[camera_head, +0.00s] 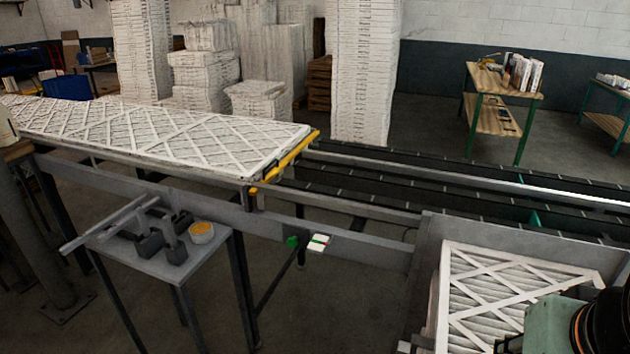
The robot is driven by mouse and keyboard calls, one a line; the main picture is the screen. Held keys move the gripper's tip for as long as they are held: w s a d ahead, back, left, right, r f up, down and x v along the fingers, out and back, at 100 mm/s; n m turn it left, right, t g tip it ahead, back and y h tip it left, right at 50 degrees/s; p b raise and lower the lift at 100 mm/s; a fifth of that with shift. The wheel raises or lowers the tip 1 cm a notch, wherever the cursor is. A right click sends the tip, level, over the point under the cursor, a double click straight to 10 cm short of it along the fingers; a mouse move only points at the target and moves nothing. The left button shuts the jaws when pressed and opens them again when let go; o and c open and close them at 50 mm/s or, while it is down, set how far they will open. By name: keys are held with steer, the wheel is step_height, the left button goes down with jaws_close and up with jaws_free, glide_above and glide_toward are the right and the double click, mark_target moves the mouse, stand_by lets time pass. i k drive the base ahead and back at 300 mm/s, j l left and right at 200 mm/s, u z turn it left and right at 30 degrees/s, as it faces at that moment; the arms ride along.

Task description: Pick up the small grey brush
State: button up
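A small grey side table (138,266) stands at the left front, below the conveyor. On it lie several small dark grey block-like items, one (151,243) near the middle and one with an upright part (173,246) just right of it. One of these may be the small grey brush, but they are too small to tell which. A round tub with an orange top (201,233) sits to their right. Part of my arm shows at the bottom right, far from this table. My gripper cannot be made out in this view.
A conveyor (340,233) with a long row of white filters (150,135) runs behind the side table. A bin-like frame (428,262) holding a filter (500,285) is at the right. Stacked boxes (362,70) and a wooden workbench (495,85) stand behind.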

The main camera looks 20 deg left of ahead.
mark_target(167, 219)
steer(key=u, duration=1.95)
steer(key=z, duration=2.75)
steer(key=u, duration=2.45)
